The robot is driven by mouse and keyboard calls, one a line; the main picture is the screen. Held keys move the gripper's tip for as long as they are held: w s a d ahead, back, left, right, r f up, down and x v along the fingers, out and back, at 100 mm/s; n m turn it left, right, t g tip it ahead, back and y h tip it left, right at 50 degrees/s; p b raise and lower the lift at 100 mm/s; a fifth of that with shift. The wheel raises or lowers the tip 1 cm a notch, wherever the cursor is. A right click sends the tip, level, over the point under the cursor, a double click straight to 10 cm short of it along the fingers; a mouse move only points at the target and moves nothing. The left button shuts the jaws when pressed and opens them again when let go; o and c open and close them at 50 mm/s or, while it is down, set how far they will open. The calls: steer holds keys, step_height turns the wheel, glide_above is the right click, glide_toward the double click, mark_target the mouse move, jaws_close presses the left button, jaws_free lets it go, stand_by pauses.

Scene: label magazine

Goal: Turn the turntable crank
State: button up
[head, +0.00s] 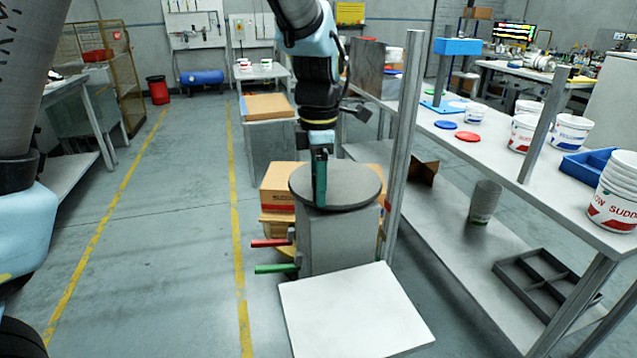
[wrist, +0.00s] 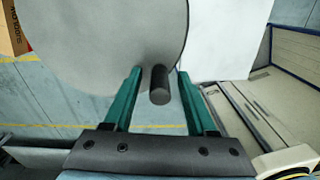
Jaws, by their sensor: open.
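The turntable is a round grey disc (head: 350,188) on a grey pedestal (head: 335,240); its disc also fills the upper left of the wrist view (wrist: 100,45). A short dark cylindrical crank handle (wrist: 159,88) stands at the disc's edge in the wrist view. My gripper (head: 320,200) points down over the disc in the head view and hides the handle there. In the wrist view my gripper (wrist: 159,71) is open, with one teal finger on each side of the handle. Gaps show between the handle and both fingers.
A red lever (head: 270,242) and a green lever (head: 275,268) stick out left of the pedestal. A white board (head: 355,310) lies in front. A metal post (head: 402,150) and long bench (head: 500,160) with buckets stand close on the right. Cardboard boxes (head: 277,190) sit behind. The left floor is clear.

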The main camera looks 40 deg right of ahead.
jaws_close()
stand_by(0.4)
stand_by(1.0)
